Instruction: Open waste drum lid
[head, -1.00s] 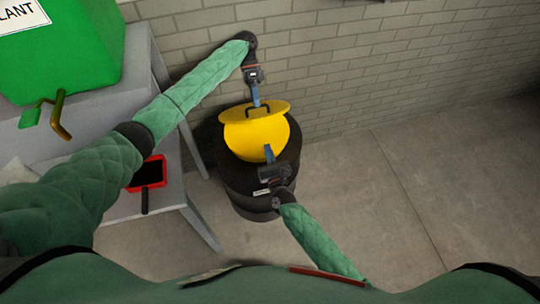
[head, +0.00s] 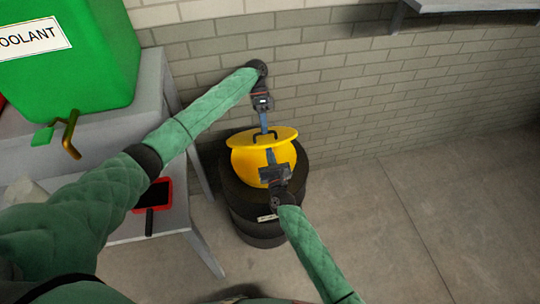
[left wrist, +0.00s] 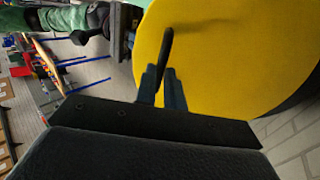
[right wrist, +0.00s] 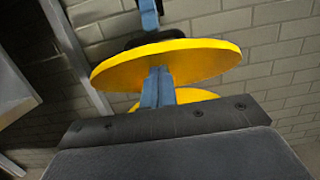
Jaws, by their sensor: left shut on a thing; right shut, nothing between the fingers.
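The waste drum (head: 238,188) is dark and round, with a yellow upper part (head: 248,163) and a yellow disc lid (head: 245,138). The lid is raised at an angle above the yellow part. My left gripper (head: 265,131) is shut on the black lid handle (left wrist: 166,50), which stands between its fingers against the yellow lid face in the left wrist view (left wrist: 225,50). My right gripper (head: 271,158) is shut and empty on the drum's near side. In the right wrist view its fingers (right wrist: 158,80) overlap the lid's underside (right wrist: 130,68); I cannot tell whether they touch it.
A brick wall (head: 360,70) stands close behind the drum. To the left are a grey bench (head: 130,118) with a green coolant tank (head: 70,65) and a lower shelf with a red tray (head: 166,184). The floor to the right (head: 410,220) is clear.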

